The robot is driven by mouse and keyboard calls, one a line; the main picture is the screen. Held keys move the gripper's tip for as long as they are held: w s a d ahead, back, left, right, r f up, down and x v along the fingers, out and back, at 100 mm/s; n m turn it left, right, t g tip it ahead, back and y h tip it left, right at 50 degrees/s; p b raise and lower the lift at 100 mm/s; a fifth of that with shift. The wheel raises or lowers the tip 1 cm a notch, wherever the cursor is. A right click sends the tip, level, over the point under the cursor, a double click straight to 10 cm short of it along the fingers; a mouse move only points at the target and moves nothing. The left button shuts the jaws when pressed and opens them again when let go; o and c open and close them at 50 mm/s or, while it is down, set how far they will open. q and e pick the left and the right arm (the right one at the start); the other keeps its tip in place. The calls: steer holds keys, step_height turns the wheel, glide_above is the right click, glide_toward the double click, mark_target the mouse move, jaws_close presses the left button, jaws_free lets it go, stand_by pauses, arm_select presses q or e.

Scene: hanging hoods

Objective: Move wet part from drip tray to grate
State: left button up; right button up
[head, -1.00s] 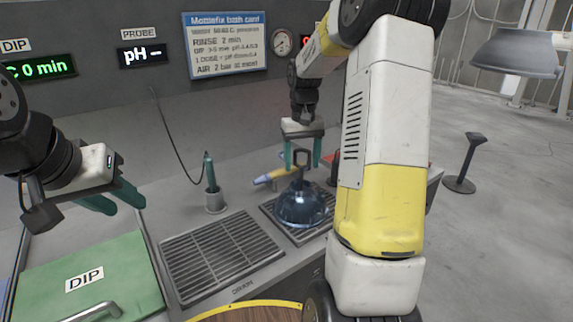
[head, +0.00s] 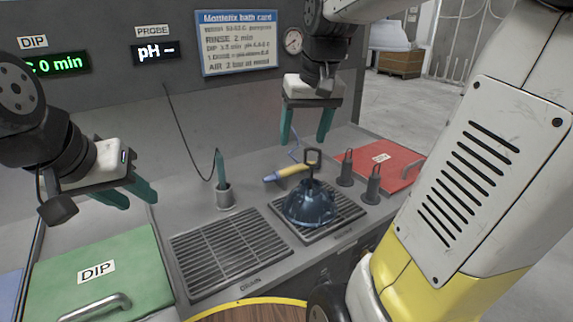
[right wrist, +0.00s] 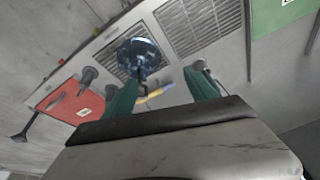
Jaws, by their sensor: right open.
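The wet part, a glossy dark blue dome with a black loop handle (head: 311,203), sits upright on the right-hand slotted grate (head: 347,222). It also shows in the right wrist view (right wrist: 138,53). My right gripper (head: 304,141) is open and empty, above and behind the handle, apart from it. In the right wrist view the open green fingers (right wrist: 160,78) have no part between them. The left-hand slotted tray (head: 230,250) is bare. My left gripper (head: 130,197) is open and empty above the green DIP lid (head: 125,247).
A probe in a cup (head: 224,194) stands behind the left tray. A yellow-and-blue handled tool (head: 287,173) lies behind the part. Two dark posts (head: 373,185) and a red lid (head: 385,165) are to its right. A round wooden top (head: 262,312) is in front.

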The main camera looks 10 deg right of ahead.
steer(key=s+a+f+t, duration=0.1)
steer(key=s+a, duration=0.1)
steer(key=s, duration=0.3)
steer(key=s+a+f+t+y, duration=0.1)
steer(key=s+a, duration=0.1)
steer(key=s, duration=0.4)
steer(key=shift+s+a+f+t, duration=0.2)
steer(key=shift+s+f+t, duration=0.05)
steer(key=shift+f+t, duration=0.15)
